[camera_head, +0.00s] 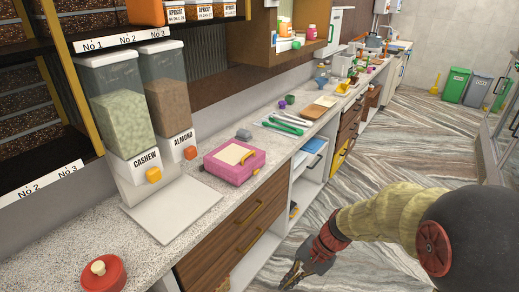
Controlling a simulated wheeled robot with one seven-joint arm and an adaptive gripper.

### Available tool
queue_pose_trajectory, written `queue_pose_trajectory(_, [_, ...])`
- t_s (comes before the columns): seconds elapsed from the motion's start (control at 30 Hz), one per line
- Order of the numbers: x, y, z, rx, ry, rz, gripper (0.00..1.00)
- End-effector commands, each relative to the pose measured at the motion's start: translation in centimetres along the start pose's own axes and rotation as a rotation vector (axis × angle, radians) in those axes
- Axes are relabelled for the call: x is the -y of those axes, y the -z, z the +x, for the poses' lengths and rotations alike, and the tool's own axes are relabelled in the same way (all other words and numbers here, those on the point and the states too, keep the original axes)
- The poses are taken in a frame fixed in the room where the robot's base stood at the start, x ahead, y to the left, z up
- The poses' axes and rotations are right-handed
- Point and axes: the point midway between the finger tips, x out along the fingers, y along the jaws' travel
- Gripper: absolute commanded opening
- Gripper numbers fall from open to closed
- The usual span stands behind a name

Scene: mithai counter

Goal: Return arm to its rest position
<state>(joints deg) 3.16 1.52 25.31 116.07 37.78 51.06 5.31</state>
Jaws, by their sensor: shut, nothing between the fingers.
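My gripper (291,275) is at the lower middle of the head view, at the end of my bent arm. It is low over the floor, to the right of the counter's front and apart from it. Its fingers point down and to the left, are shut, and hold nothing. The arm reaches in from the lower right.
The speckled counter (75,233) runs along the left, with cashew (115,110) and almond (168,95) dispensers, a pink box (234,163), green tongs (283,127) and a red lidded pot (104,273). Open floor (375,150) lies to the right. Bins (455,85) stand far back.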

Motion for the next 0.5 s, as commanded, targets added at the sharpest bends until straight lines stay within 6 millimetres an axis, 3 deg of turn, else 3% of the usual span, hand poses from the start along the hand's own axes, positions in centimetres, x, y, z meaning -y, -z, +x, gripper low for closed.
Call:
queue_pose_trajectory(0.1, [-2.4,-2.6,-4.3,-0.087,-0.091,-0.191,0.0])
queue_pose_trajectory(0.5, [-9.2,-8.8,-16.1,-0.428,-0.342,-0.616,0.0])
